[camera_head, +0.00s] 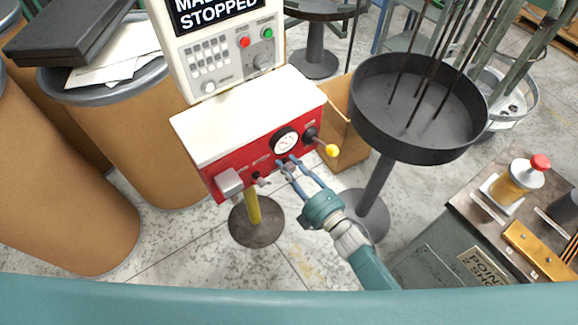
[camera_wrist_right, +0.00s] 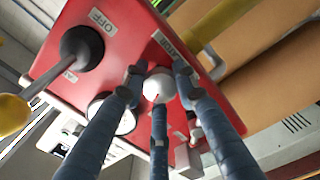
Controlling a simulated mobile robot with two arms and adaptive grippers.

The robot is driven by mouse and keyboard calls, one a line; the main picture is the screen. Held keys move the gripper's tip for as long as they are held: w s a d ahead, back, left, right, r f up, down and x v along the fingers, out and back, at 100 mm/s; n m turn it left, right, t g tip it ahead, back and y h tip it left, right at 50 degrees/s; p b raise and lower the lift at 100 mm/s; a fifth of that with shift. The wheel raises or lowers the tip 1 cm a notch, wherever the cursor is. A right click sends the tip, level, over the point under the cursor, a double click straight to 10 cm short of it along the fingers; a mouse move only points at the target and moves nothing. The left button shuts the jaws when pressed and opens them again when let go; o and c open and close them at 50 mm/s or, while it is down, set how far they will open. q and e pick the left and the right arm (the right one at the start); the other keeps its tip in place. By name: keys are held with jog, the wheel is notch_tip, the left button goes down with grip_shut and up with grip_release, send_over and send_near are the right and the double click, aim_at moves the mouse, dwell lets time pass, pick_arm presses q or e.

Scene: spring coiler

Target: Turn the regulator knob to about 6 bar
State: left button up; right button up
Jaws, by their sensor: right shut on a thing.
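The regulator knob (camera_wrist_right: 158,84) is a pale round knob with a small red mark on the front of a red box. In the head view it is hidden behind my fingers. My right gripper (camera_head: 287,166) reaches the box front from below right. In the right wrist view its blue-grey fingers are closed around the knob. The white pressure gauge (camera_head: 285,142) sits just above the fingers in the head view. In the wrist view the gauge (camera_wrist_right: 111,116) is partly covered by a finger. Its reading is too small to tell. My left gripper is not in view.
A lever with a yellow ball (camera_head: 332,150) sticks out right of the gauge, close to my right gripper. A control panel (camera_head: 225,60) reading "STOPPED" stands behind the box (camera_head: 245,115).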

jog(key=m, duration=0.6)
jog(key=shift+p, duration=0.35)
jog(key=m, duration=0.6)
jog(key=shift+f+m, duration=0.1)
jog(key=shift+m, duration=0.3)
jog(key=m, duration=0.5)
jog(key=m+b, duration=0.1)
jog(key=m, duration=0.5)
jog(key=shift+s+f, duration=0.1)
jog(key=shift+m, duration=0.3)
jog(key=o, duration=0.9)
jog(key=shift+o, duration=1.3)
